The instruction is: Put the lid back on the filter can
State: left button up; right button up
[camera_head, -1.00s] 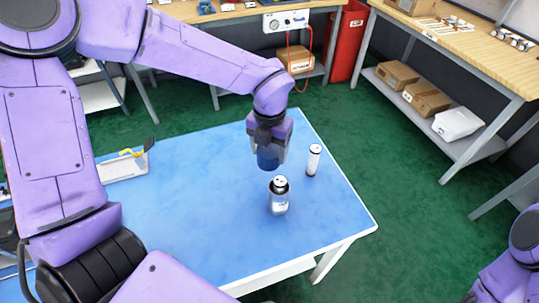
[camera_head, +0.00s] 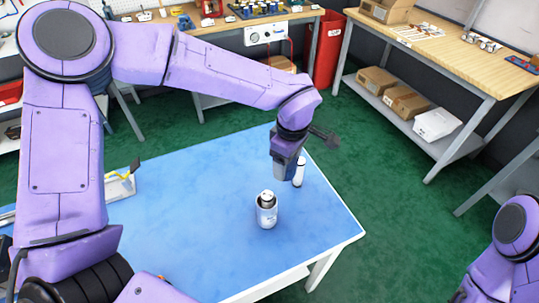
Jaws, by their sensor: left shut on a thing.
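The filter can (camera_head: 267,212), a silver-white can with a narrower top and a dark ring, stands upright on the blue table (camera_head: 190,235). My left gripper (camera_head: 281,174) is above and just behind the can, slightly to its right, and apart from it. It is shut, seen from the side. The dark blue lid it holds is largely hidden by the fingers now, so its tilt cannot be told. My right gripper is out of view; only part of my right arm shows at the lower right.
A light tray with a yellow item (camera_head: 122,184) lies at the table's left. The table's front and right are clear. Workbenches (camera_head: 440,45) stand behind.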

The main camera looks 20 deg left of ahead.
pick_arm(q)
jog(key=d+f+m+b, duration=0.1)
jog(key=d+f+m, duration=0.3)
jog(key=m, duration=1.2)
jog(key=d, duration=0.3)
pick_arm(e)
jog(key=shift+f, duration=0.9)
pick_arm(q)
jog(key=shift+w+d, duration=0.1)
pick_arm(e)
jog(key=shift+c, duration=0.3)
